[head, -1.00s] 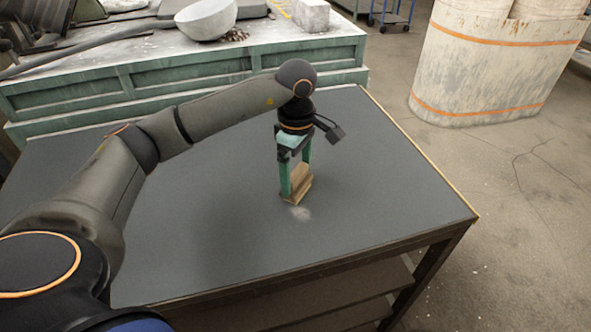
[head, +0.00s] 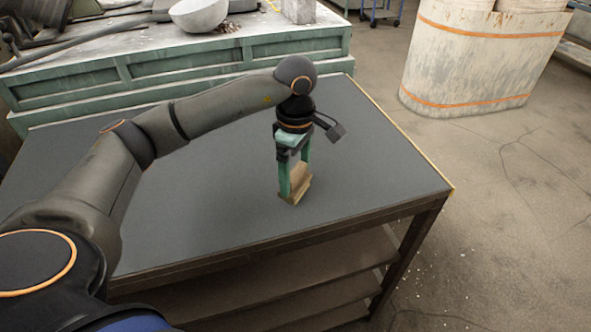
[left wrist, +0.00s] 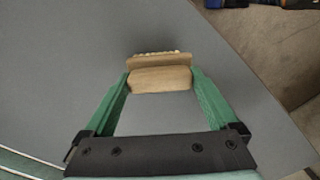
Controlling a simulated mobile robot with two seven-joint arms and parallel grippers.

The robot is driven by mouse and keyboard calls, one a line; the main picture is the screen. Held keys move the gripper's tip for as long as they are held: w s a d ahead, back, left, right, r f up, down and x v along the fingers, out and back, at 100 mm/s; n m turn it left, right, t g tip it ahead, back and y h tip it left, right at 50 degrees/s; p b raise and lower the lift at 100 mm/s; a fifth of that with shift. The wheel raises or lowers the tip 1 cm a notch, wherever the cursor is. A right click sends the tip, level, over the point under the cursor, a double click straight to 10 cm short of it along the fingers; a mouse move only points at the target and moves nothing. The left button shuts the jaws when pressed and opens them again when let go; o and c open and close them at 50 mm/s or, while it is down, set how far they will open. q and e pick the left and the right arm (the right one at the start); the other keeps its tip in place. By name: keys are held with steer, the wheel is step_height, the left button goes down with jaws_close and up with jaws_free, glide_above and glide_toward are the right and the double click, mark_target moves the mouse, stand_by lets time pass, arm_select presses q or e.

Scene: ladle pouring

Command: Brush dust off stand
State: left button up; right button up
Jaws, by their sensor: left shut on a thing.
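My left gripper (head: 296,181) is shut on a wooden brush (head: 296,188) with green fingers on either side of its block. The brush is low over the dark grey top of the stand (head: 215,205), near its front edge; I cannot tell if its bristles touch. In the left wrist view the brush (left wrist: 160,79) sits between both fingertips (left wrist: 160,85), its pale bristles (left wrist: 155,54) at the far side. No clear dust patch shows on the visible top. My right gripper is not in view.
A green-sided bench (head: 205,75) with a grey bowl (head: 200,15) stands behind the stand. A large pale container with orange bands (head: 475,60) stands on the floor at the right. Shelves (head: 290,270) show under the stand. Pale specks (head: 415,278) lie on the floor.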

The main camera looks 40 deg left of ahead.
arm_select(q)
steer(key=r, duration=0.1)
steer(key=r+p, duration=0.1)
steer(key=shift+w+a+r, duration=0.2)
steer(key=shift+w+r, duration=0.05)
steer(key=shift+r, duration=0.05)
step_height(320, 180, up, 2)
steer(key=shift+r+p, duration=0.2)
steer(key=shift+p, duration=0.55)
steer(key=shift+r, duration=1.05)
